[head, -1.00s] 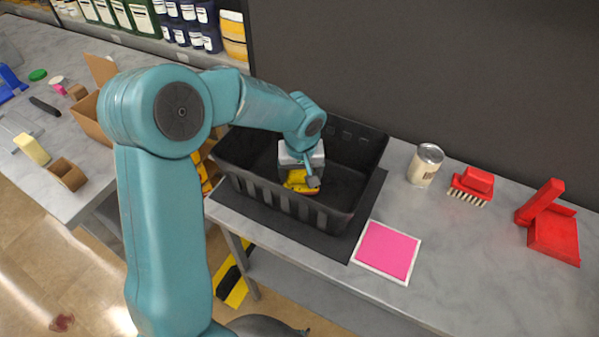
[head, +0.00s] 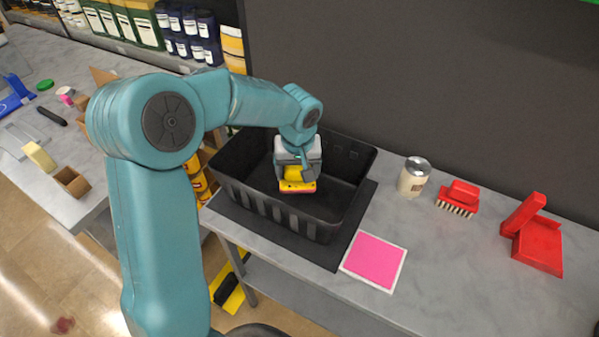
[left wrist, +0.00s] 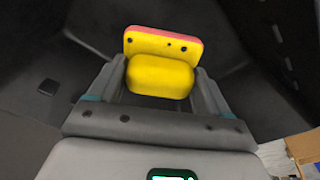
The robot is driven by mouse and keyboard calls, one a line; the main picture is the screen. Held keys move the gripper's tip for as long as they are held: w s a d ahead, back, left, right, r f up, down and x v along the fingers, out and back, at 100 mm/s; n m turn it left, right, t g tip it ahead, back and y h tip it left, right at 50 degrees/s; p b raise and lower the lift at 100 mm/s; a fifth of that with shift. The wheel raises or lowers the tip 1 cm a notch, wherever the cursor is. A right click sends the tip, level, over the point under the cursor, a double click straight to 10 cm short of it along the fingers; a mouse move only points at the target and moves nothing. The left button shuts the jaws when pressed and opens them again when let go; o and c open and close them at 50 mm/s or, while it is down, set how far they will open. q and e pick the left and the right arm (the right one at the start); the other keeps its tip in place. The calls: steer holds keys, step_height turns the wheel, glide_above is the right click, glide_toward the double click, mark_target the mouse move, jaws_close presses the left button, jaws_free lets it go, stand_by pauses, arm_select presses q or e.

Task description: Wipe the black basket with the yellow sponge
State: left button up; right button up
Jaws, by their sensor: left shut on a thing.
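The black basket (head: 345,211) stands on a dark mat on the grey table, in the middle of the head view. My left gripper (head: 297,176) reaches down inside the basket's opening and is shut on the yellow sponge (head: 297,187). In the left wrist view the sponge (left wrist: 160,72) sits between the two fingers, with its pinkish-red layer on the far side. The dark basket walls (left wrist: 275,50) surround it there. I cannot tell whether the sponge touches the basket. My right gripper is not in view.
A pink square pad (head: 374,261) lies in front of the basket. To the right stand a can (head: 413,177), a red brush (head: 458,198) and a red dustpan (head: 536,244). An open cardboard box (head: 71,182) and small items lie on the left table. A dark wall rises behind.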

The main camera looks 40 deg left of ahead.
arm_select(q)
step_height(320, 180, up, 2)
steer(key=shift+s+d+p, duration=0.15)
steer(key=shift+p, duration=0.25)
steer(key=shift+w, duration=0.2)
